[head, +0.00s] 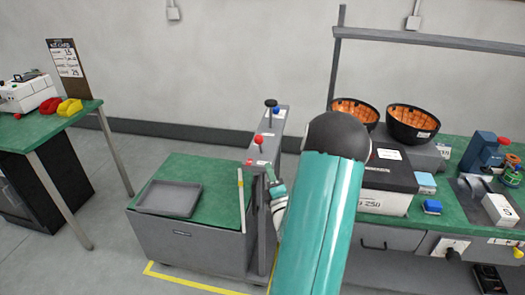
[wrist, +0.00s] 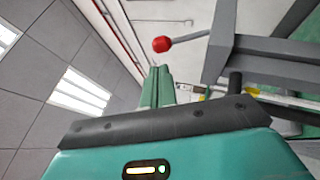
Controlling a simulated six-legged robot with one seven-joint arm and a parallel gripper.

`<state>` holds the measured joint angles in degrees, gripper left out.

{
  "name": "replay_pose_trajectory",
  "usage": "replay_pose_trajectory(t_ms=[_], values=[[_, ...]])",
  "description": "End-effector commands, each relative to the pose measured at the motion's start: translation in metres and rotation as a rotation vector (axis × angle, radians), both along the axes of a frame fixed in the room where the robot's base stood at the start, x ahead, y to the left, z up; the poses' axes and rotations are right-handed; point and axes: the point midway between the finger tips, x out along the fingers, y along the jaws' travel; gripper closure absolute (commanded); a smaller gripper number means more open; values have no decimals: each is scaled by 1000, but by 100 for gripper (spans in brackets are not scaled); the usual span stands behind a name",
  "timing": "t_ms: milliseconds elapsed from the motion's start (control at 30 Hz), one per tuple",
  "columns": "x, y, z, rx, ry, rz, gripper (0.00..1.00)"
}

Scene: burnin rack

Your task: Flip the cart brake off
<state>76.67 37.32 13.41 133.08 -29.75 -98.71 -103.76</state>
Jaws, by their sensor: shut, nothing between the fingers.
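The cart (head: 188,240) is a grey box with a green top. A grey upright panel (head: 277,122) at its right side carries knobbed levers: a red ball knob (head: 258,139), a lower red ball (head: 249,161), and blue and black knobs near the top. I cannot tell which one is the brake. My gripper (head: 270,172) is beside the panel's lower right, partly behind my own arm. In the wrist view its green fingers (wrist: 157,86) are shut and empty. A red ball knob (wrist: 162,44) on a grey rod shows beyond the fingertips, apart from them.
A grey tray (head: 153,206) lies on the cart top. A workbench (head: 460,215) with a black-topped box (head: 388,180) and orange-lined bowls stands to the right. A green table (head: 45,125) stands at the left. Yellow floor tape (head: 190,283) runs before the cart.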

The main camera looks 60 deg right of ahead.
Motion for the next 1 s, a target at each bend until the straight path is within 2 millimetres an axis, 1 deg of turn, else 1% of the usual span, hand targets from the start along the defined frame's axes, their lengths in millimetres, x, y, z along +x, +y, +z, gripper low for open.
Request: replay_pose_trajectory(t_ms=[33, 200, 300, 433, 600, 1000], values=[[7, -6, 4, -2, -3, 0, 100], [33, -26, 17, -1, -2, -1, 100], [45, -36, 23, -1, -2, -1, 100], [57, -45, 28, 0, -1, -1, 100], [63, -49, 31, 1, 1, 0, 100], [63, -49, 32, 5, 4, 1, 100]])
